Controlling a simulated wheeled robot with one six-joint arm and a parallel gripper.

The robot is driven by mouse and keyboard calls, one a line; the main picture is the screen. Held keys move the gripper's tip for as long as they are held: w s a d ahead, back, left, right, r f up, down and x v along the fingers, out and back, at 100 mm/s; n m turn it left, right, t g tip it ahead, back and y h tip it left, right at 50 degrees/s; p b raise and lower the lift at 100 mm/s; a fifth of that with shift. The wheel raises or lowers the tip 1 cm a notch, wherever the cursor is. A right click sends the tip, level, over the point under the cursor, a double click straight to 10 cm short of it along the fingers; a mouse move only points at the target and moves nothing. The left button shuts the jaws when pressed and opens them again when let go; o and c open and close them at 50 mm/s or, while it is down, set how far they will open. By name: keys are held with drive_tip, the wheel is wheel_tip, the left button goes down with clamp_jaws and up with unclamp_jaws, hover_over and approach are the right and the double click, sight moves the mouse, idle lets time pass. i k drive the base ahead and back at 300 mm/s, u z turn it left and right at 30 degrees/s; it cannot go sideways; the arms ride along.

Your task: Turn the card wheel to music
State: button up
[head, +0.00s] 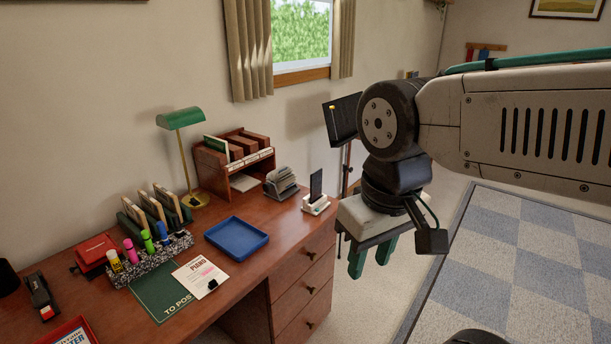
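A small grey holder with fanned cards (281,183), which looks like the card wheel, stands near the back right of the brown desk (262,262). Any lettering on its cards is too small to read, so I cannot tell which section it shows. My gripper (371,262) points down to the right of the desk, over the floor, well apart from the cards. Its two green fingers are spread with a gap between them, and nothing shows between them.
A phone on a white stand (316,193) is right of the cards, toward my gripper. A wooden shelf unit (232,158), green lamp (181,120) and blue tray (236,239) are left of them. A dark stand (344,117) rises behind my arm.

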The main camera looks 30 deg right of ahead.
sight(281, 177)
drive_tip(key=z, duration=0.4)
drive_tip(key=i, duration=1.2)
drive_tip(key=u, duration=0.15)
